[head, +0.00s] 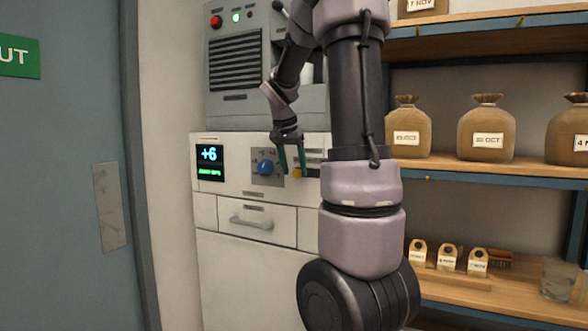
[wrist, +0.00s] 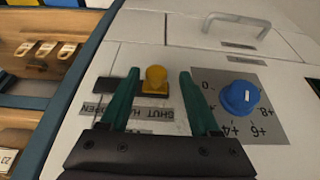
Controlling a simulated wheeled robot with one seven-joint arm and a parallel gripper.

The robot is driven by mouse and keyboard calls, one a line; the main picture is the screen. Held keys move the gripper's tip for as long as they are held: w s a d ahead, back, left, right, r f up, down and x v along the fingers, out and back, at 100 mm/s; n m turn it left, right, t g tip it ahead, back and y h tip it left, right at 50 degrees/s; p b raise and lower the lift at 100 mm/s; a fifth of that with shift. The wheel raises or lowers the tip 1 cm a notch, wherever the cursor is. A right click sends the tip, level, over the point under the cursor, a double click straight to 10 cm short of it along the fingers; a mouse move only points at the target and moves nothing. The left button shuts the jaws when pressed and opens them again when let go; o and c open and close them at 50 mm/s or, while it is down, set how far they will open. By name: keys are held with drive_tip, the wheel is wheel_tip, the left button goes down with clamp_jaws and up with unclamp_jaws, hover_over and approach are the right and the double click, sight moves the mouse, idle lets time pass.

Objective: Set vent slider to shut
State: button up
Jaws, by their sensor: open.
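The vent slider has a yellow knob (wrist: 155,75) in a dark slot (wrist: 104,88) on the white machine front. In the wrist view the knob is at the right end of the slot, and the bare slot runs left. A grey label strip (wrist: 150,114) beside the slot has small words, partly hidden by a finger; "SHUT" seems to lie at the knob's end. My gripper (wrist: 158,88) is open, with green fingers on either side of the knob and gaps showing. In the head view the knob (head: 297,172) is beside my gripper's fingertips (head: 292,172).
A blue dial (wrist: 240,98) is close beside one finger; it also shows in the head view (head: 265,167). A display (head: 209,162) reads +6. A drawer handle (head: 250,222) is below. Shelves with paper bags (head: 487,130) stand at the right.

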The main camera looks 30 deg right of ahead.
drive_tip(key=v, duration=1)
drive_tip(key=shift+a+r, duration=0.15)
drive_tip(key=shift+r, duration=0.1)
drive_tip(key=shift+s, duration=0.1)
drive_tip(key=s+a+f+n+t+y, duration=0.2)
drive_tip(key=s+a+f+n, duration=0.1)
drive_tip(key=s+a, duration=0.5)
drive_tip(key=s+a+f+n+t+y, duration=0.2)
drive_tip(key=s+a+f+n+y, duration=0.1)
drive_tip(key=s+a, duration=0.5)
drive_tip(key=shift+s+a+f+n+t+y, duration=0.35)
drive_tip(key=shift+s+f+n, duration=0.2)
drive_tip(key=shift+s, duration=0.5)
